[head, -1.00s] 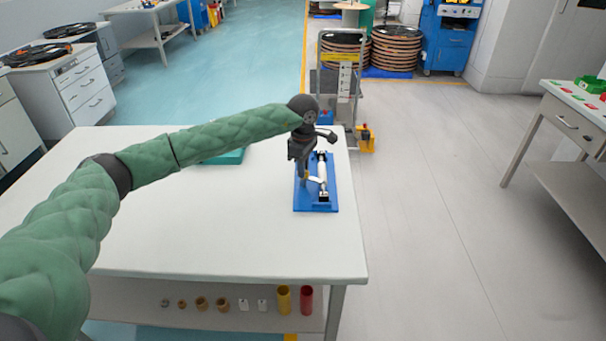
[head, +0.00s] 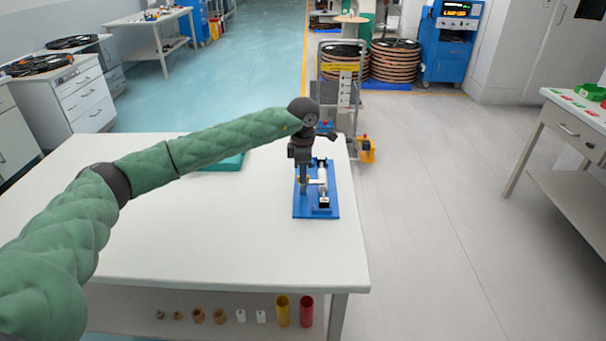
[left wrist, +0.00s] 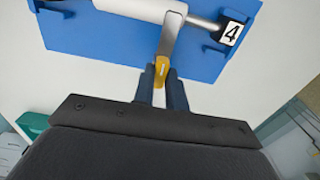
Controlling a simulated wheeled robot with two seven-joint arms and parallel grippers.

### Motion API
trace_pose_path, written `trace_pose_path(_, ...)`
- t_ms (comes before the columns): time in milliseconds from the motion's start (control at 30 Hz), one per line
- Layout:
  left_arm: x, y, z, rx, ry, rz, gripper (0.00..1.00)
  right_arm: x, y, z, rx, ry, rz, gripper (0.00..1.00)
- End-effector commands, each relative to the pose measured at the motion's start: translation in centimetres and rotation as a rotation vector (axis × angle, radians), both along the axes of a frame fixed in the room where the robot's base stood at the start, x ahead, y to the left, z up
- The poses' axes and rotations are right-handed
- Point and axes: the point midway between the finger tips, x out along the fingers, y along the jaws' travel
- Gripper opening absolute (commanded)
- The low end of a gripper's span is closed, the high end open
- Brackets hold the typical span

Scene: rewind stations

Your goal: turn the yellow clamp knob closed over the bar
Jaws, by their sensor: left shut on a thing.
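The blue base plate (head: 329,206) lies near the right edge of the white table and holds a light bar (head: 323,178). In the left wrist view the plate (left wrist: 90,33) carries the bar (left wrist: 203,22), with a block marked 4 at its end. A metal clamp arm (left wrist: 171,36) reaches across the bar, and the yellow knob (left wrist: 161,68) is at its near end. My left gripper (left wrist: 162,88) is shut on the yellow knob, pointing down at the plate's left side in the head view (head: 303,186). My right gripper is not in view.
The white table (head: 200,230) is mostly clear left of the plate. A teal object (head: 222,163) lies behind my left forearm. Small parts, a yellow cup (head: 283,310) and a red cup (head: 306,311) stand on the lower shelf. A cart (head: 342,90) stands behind the table.

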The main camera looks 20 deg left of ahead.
Motion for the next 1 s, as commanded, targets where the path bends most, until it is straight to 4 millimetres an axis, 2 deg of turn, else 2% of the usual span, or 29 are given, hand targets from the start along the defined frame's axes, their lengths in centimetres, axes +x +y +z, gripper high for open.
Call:
trace_pose_path(233,0.1,0.1,0.2,-0.001,-0.004,0.001,0.00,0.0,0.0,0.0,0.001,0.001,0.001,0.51)
trace_pose_path(267,0.1,0.1,0.2,-0.001,-0.003,0.001,0.19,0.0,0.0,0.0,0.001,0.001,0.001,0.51)
trace_pose_path(333,0.1,0.1,0.2,-0.001,-0.003,0.001,0.33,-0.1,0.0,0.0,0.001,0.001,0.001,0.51)
trace_pose_path(367,0.1,0.1,0.2,-0.001,-0.003,0.000,0.35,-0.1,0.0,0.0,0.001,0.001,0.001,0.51)
trace_pose_path(700,0.1,0.0,0.4,0.000,-0.002,-0.001,0.35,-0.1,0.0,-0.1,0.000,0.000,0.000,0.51)
trace_pose_path(867,0.1,0.0,2.3,-0.002,-0.004,-0.001,0.35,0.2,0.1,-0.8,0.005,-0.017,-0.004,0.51)
trace_pose_path(1000,0.1,0.0,4.5,-0.002,-0.005,-0.001,0.35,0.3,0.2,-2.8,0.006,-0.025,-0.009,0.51)
